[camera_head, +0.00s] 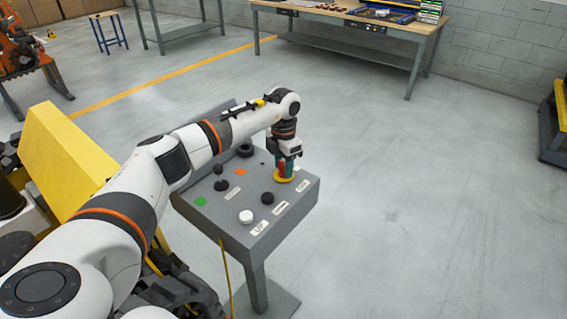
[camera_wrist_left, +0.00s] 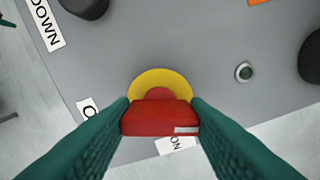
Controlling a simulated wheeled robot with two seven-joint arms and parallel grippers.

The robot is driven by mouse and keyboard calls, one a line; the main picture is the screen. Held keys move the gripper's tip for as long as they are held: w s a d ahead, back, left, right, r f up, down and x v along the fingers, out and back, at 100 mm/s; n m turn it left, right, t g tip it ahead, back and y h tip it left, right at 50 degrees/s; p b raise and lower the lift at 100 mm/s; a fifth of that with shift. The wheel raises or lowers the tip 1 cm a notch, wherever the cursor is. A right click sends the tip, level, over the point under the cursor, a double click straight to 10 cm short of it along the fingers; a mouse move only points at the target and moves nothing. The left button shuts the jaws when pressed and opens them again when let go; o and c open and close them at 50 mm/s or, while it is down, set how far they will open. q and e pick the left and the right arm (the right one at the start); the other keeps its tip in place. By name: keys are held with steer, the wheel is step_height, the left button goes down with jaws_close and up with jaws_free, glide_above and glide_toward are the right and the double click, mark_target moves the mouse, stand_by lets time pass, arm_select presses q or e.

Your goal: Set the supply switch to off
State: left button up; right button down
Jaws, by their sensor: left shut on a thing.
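The supply switch is a red handle on a yellow round plate at the far right corner of the grey control panel (camera_head: 232,218). In the left wrist view the red switch handle (camera_wrist_left: 160,118) sits between the green fingers of my left gripper (camera_wrist_left: 160,122), which is shut on it. In the head view my left gripper (camera_head: 286,167) points down onto the yellow plate (camera_head: 284,178). Labels beside the plate are partly hidden by the fingers; one reads "ON" (camera_wrist_left: 175,145). My right gripper is not in view.
A workbench (camera_head: 350,27) stands at the back. The floor right of the panel is clear.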

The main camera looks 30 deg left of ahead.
mark_target(283, 164)
arm_select(q)
steer(key=shift+n, duration=1.7)
steer(key=shift+n+p, duration=0.3)
steer(key=o, duration=1)
steer(key=shift+r, duration=0.1)
step_height(283, 164, up, 12)
steer(key=shift+f+b, duration=0.1)
steer(key=shift+b, duration=1.15)
